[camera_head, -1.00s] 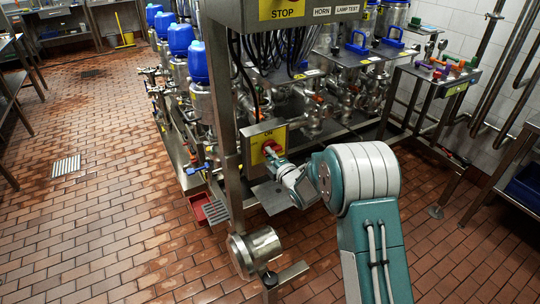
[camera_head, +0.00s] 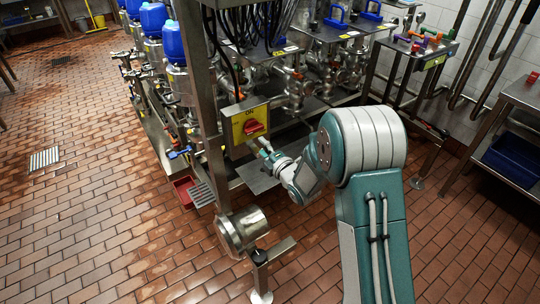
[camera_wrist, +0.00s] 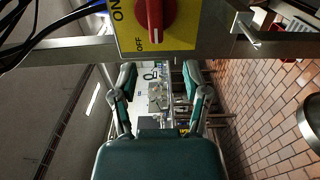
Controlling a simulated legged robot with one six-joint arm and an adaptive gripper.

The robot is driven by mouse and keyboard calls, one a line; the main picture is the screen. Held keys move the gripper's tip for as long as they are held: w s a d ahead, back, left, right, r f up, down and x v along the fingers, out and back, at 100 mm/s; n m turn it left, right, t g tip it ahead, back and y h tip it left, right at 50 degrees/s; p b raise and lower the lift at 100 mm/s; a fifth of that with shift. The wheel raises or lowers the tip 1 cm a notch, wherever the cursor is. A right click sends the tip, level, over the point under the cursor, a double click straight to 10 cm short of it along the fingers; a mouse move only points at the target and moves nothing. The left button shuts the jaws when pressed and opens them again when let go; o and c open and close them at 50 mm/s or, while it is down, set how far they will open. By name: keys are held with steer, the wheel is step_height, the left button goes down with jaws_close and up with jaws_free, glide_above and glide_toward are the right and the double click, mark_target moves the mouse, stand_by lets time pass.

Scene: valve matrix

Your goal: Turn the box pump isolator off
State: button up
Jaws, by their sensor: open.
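The box pump isolator is a red rotary knob (camera_head: 253,128) on a yellow plate (camera_head: 238,124), fixed to the steel frame. In the wrist view the knob (camera_wrist: 155,14) is at the top, cut off by the edge. Its white line points down the picture, toward the OFF lettering; ON is at the left. In the head view the grip lies roughly level. My gripper (camera_head: 265,147) is just below and right of the knob. In the wrist view its two fingers (camera_wrist: 160,80) stand apart with nothing between them, clear of the knob.
A steel frame post (camera_head: 205,100) and dark cables are close to the plate. A steel cylinder (camera_head: 241,231) stands low in front. A red bin (camera_head: 183,191) is on the floor at left. A side table (camera_head: 520,100) is at right. The tiled floor at left is open.

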steer(key=v, duration=0.4)
steer(key=shift+s+d, duration=0.1)
steer(key=shift+s, duration=0.15)
steer(key=s+d+r+m+g+h, duration=0.3)
steer(key=s+d+r+m+h, duration=0.55)
steer(key=d+r+m, duration=0.4)
steer(key=s+d+r+m+g, duration=0.1)
steer(key=s+m+g, duration=0.2)
steer(key=s, duration=0.9)
steer(key=s+d+r+m+g+h, duration=0.1)
steer(key=s+r+m+g, duration=0.1)
steer(key=s+m, duration=0.7)
steer(key=s+g, duration=0.1)
steer(key=s, duration=0.2)
steer(key=shift+s+d, duration=0.2)
steer(key=shift+s, duration=0.15)
steer(key=shift+m+h, duration=0.25)
